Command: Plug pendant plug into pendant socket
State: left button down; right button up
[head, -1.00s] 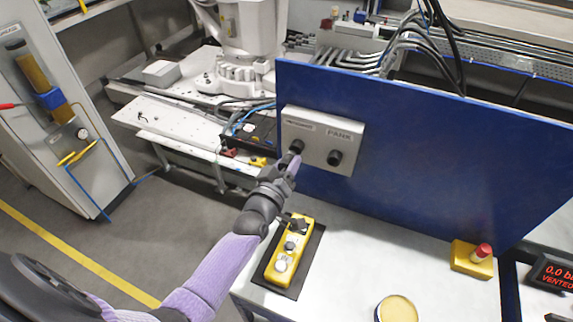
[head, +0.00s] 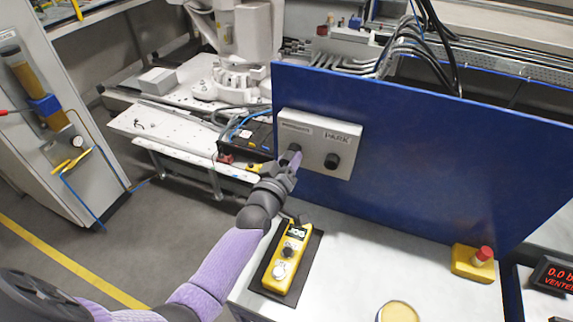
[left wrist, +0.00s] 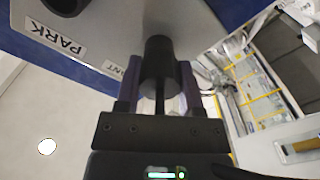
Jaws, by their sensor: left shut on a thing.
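A grey panel (head: 312,124) on the blue board carries two black round sockets. The pendant socket (head: 296,148) is on the left and the park socket (head: 332,161) on the right, under a PARK label. My left gripper (head: 291,163) is at the pendant socket. In the left wrist view, the left gripper (left wrist: 160,88) is shut on the black cylindrical pendant plug (left wrist: 160,68), with a purple finger on each side. The plug's far end is up against the panel; how deep it sits cannot be told. My right gripper is not in view.
The yellow pendant (head: 289,256) lies on a dark mat on the white table, its display reading JOG. A yellow box with a red button (head: 473,262) and a round yellow-topped tin (head: 397,312) stand to the right. The blue board (head: 430,160) rises behind the table.

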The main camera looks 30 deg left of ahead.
pick_arm(q)
jog(key=shift+w, duration=0.1)
jog(key=shift+c, duration=0.7)
grip_release()
jog(key=s+p, duration=0.1)
jog(key=s, duration=0.9)
jog(key=shift+d+p, duration=0.3)
